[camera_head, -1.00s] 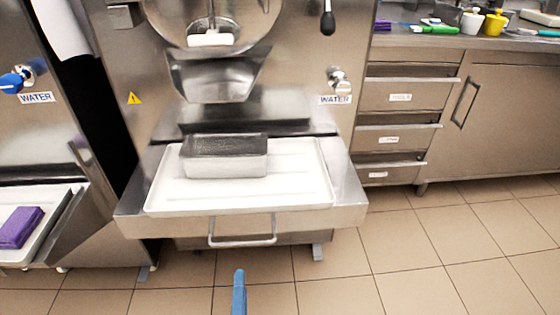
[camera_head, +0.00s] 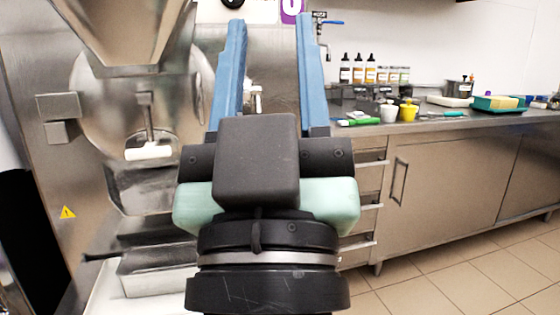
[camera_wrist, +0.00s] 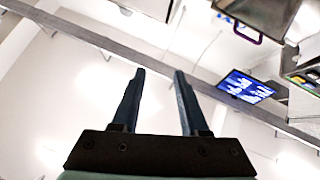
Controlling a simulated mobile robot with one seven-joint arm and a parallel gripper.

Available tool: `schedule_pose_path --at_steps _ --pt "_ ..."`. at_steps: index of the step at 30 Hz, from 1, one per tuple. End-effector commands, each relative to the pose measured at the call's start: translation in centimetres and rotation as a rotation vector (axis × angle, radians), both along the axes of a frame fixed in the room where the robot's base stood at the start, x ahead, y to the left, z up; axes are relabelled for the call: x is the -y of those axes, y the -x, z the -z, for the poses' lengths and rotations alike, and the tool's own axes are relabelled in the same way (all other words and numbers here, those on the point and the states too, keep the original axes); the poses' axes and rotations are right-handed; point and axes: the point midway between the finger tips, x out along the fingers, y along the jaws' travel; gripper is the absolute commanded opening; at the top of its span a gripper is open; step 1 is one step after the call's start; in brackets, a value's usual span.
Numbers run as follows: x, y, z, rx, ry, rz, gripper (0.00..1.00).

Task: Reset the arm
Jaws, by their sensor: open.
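My gripper (camera_head: 270,30) stands upright in the middle of the head view, its two blue fingers apart and pointing up. Nothing is between them. In the wrist view my gripper (camera_wrist: 159,75) is also open and empty, with the ceiling behind it. The gripper and wrist hide part of the batch freezer and drawers in the head view.
A steel batch freezer (camera_head: 85,110) stands at left, with a metal pan (camera_head: 150,280) on its tray. At right a counter (camera_head: 450,122) holds bottles (camera_head: 358,70), a white cup (camera_head: 389,113) and a yellow cup (camera_head: 408,112). Tiled floor (camera_head: 470,275) lies open at lower right.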

Motion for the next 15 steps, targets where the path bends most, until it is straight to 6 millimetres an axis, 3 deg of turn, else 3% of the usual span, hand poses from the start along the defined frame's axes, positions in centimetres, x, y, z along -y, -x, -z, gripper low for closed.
schedule_pose_path --at_steps 2,3,11,15 --pt "0.9 2.3 -3.1 0.077 -0.068 -0.051 0.44" --pt "0.8 2.2 -4.6 0.072 -0.074 -0.058 0.44" --pt "0.7 2.0 -10.4 0.064 -0.07 -0.056 0.44" --pt "0.7 1.9 -14.7 0.063 -0.068 -0.056 0.44"
